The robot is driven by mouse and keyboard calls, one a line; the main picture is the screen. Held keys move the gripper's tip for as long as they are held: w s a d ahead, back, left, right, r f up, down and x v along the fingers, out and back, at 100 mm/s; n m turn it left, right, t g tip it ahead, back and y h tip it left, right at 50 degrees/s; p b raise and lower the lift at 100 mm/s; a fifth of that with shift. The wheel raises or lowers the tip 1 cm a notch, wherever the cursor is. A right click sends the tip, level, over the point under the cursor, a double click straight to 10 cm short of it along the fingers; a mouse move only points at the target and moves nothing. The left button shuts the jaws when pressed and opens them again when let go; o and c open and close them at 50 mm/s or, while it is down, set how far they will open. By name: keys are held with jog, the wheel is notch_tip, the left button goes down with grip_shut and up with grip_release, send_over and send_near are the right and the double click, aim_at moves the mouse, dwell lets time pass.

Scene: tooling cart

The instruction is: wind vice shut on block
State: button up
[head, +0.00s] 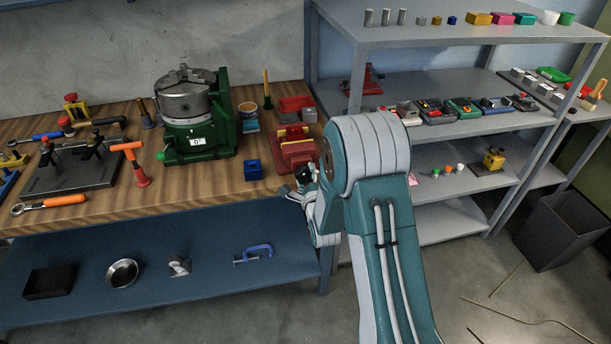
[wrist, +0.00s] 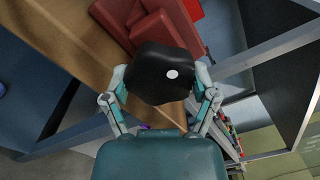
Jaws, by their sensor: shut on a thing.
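The red vice (head: 296,154) sits near the right end of the wooden bench, its front end facing me. It also shows in the wrist view (wrist: 150,25), beyond my fingers. A yellow piece (head: 292,135) shows at the vice's top; I cannot tell whether the jaws touch it. A small blue block (head: 253,170) stands on the bench left of the vice. My gripper (wrist: 161,82) is shut on a black handle (wrist: 150,88) with a white dot, in front of the vice. In the head view my gripper (head: 303,186) is partly hidden by my arm.
A green chuck fixture (head: 199,135) stands left of the vice, with a small tin (head: 248,117) between. A grey shelf rack (head: 450,45) rises close to the right. Clamps and tools lie on the left of the bench (head: 215,190).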

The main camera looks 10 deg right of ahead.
jog(key=shift+s+f+m, duration=0.1)
jog(key=shift+f+m, duration=0.15)
jog(key=shift+m, duration=0.85)
jog(key=shift+s+f+m, duration=0.1)
jog(key=shift+f+m, duration=0.15)
jog(key=shift+m, duration=0.85)
jog(key=o, duration=1)
jog(key=shift+r, duration=0.1)
jog(key=shift+w+r, duration=0.1)
jog(key=s, duration=1.2)
